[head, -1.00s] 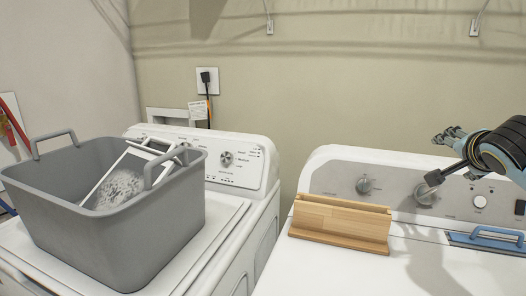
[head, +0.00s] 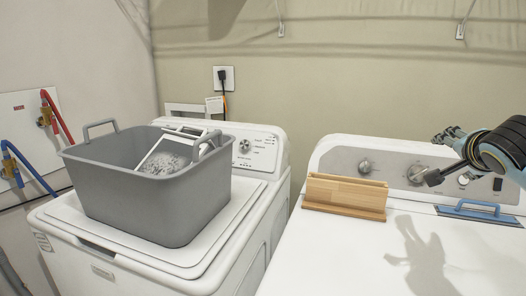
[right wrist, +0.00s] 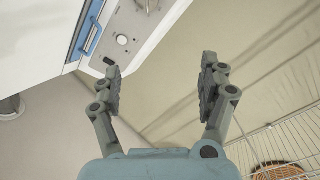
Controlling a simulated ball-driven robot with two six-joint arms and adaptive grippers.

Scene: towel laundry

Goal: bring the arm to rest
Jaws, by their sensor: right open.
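My right gripper (head: 440,158) is at the right of the head view, in the air in front of the right machine's control panel. Its fingers are apart with nothing between them. My left gripper is in neither view.
A grey basket (head: 150,210) with a white-framed item (head: 165,158) stands on the left machine (head: 262,205). The right machine (head: 330,255) carries a wooden holder (head: 345,198) and a blue-handled flat tool (head: 480,212). A wire rack (right wrist: 285,140) shows in the right wrist view.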

